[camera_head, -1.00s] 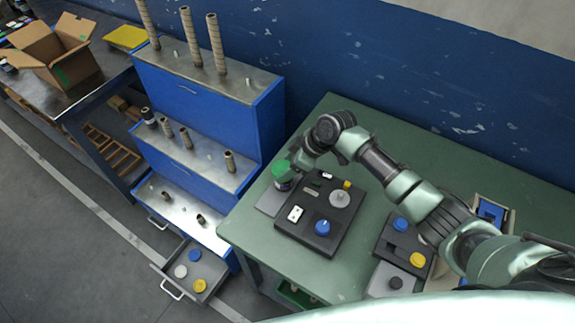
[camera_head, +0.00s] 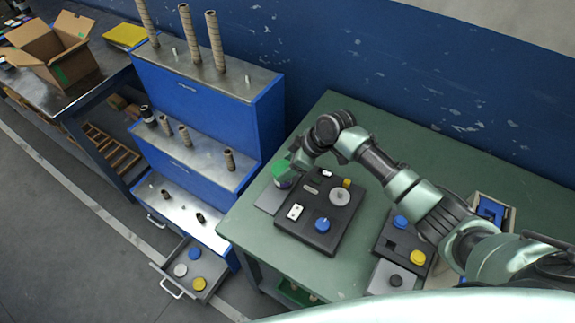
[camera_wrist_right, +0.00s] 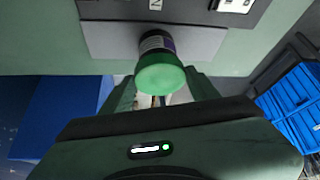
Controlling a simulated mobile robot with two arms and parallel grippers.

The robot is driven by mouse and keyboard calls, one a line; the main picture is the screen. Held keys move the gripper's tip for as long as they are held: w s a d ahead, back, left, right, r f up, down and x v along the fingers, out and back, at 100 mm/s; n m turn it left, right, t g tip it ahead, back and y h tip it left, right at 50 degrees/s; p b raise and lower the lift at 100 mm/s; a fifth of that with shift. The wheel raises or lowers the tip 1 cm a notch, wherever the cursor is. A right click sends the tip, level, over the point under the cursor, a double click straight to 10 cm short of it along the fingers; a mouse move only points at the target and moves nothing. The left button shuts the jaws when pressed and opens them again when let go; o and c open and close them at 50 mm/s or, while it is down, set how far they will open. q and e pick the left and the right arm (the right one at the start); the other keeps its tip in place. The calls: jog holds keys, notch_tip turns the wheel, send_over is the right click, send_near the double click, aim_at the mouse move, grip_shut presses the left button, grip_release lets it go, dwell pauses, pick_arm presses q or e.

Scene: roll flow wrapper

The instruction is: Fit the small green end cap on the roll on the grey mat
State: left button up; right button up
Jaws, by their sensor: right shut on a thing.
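The small green end cap (camera_wrist_right: 160,73) is between the fingers of my right gripper (camera_wrist_right: 160,88), which is shut on it. In the right wrist view, the dark roll (camera_wrist_right: 156,43) with a purple label is lined up with the cap, and no gap shows between them. I cannot tell how firmly the cap is seated. The roll stands on the grey mat (camera_wrist_right: 104,38). In the head view, the green cap (camera_head: 282,169) sits above the mat (camera_head: 268,201) at the table's left end, with my right arm reaching over from the right. My left gripper is out of view.
A black panel (camera_head: 348,221) with a blue knob (camera_head: 322,225) is beside the mat. Another dark tray (camera_head: 386,243) with blue and yellow caps lies to the right. A blue stepped rack (camera_head: 215,107) with tubes stands left of the green table (camera_head: 375,113). Its open drawer (camera_head: 214,293) holds caps.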

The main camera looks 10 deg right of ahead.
jog(key=shift+f, duration=0.6)
dwell(0.9)
jog(key=o, duration=1.4)
jog(key=o, duration=0.3)
